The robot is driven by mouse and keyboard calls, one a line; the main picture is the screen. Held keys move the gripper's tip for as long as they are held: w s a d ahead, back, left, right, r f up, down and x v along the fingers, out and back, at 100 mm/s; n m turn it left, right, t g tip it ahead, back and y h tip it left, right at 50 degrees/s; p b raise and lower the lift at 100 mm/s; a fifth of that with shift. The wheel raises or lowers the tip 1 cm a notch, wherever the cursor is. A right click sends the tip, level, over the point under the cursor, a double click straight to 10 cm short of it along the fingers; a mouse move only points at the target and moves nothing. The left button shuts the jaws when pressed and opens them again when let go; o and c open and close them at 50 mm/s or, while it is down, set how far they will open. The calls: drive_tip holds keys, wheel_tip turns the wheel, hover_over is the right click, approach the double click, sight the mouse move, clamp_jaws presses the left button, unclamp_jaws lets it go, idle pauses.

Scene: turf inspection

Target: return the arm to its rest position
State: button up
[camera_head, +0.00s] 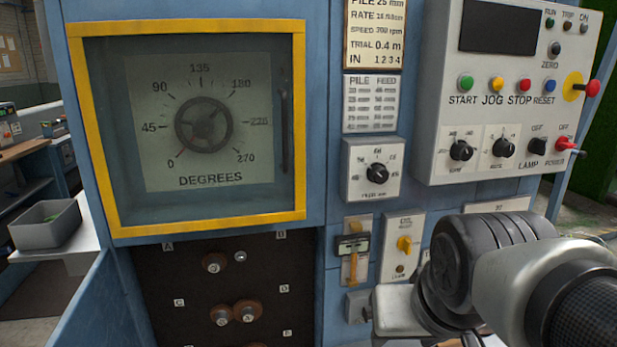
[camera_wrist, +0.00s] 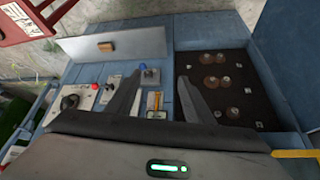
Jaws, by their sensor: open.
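My arm (camera_head: 500,275) reaches in from the lower right of the head view, in front of the blue machine's lower right panel. My gripper's fingers show in the wrist view (camera_wrist: 160,77), apart with nothing between them. Beyond the fingers are a yellow-plated lever switch (camera_wrist: 154,101) and small panel controls. The fingertips look clear of the panel, though the exact gap cannot be told. In the head view the fingers cannot be made out; the arm hides part of the lower panel.
A yellow-framed window (camera_head: 187,226) covers a degrees dial (camera_head: 203,125). Below it is a dark recess (camera_head: 180,290) with several brown discs. A white control box (camera_head: 440,110) with buttons, knobs and a protruding red power switch stands above my arm. A grey bin (camera_head: 45,232) sits left.

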drive_tip(key=s+r+p, duration=0.3)
drive_tip(key=r+p, duration=1.6)
drive_tip(key=shift+s+d+r, duration=0.15)
drive_tip(key=shift+d+r, duration=0.1)
drive_tip(key=shift+c, duration=0.2)
drive_tip(key=c, duration=0.4)
drive_tip(key=shift+d, duration=0.15)
